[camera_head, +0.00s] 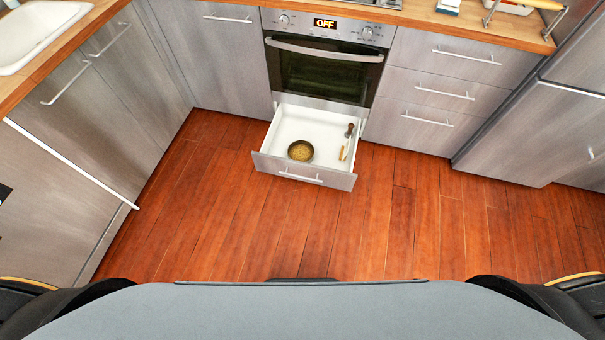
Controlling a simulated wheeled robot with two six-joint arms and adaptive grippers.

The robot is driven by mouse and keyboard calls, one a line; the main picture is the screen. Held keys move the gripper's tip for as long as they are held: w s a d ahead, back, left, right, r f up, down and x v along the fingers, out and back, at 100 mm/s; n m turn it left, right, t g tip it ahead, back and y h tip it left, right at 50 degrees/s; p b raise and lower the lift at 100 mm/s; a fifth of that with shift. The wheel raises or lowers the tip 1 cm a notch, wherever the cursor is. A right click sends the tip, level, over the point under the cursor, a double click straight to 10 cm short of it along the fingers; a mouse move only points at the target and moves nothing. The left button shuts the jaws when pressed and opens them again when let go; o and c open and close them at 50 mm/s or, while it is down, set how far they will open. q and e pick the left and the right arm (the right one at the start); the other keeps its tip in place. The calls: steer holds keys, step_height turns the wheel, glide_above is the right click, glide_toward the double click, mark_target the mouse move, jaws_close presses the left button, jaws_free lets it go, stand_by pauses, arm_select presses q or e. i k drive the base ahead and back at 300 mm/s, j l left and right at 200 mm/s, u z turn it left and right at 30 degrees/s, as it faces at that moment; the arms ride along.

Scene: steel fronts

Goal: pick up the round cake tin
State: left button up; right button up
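A small round tin (300,151), dark-rimmed with a golden-brown inside, sits in the open drawer (285,122) below the oven. It is toward the drawer's front, left of the middle. My left and right grippers are not in view.
Two small utensils (344,150) lie at the drawer's right side. The oven (324,68) above is shut and its display reads OFF. Grey cabinets line the left, back and right. The wooden floor (300,225) before the drawer is clear.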

mark_target(299, 150)
steer(key=i+j+z, duration=0.2)
steer(key=i+j, duration=0.2)
steer(key=i+j+z, duration=0.15)
steer(key=i+j, duration=0.15)
steer(key=j, duration=0.15)
steer(key=i+j+z, duration=0.2)
steer(key=i+j, duration=0.15)
steer(key=j, duration=0.15)
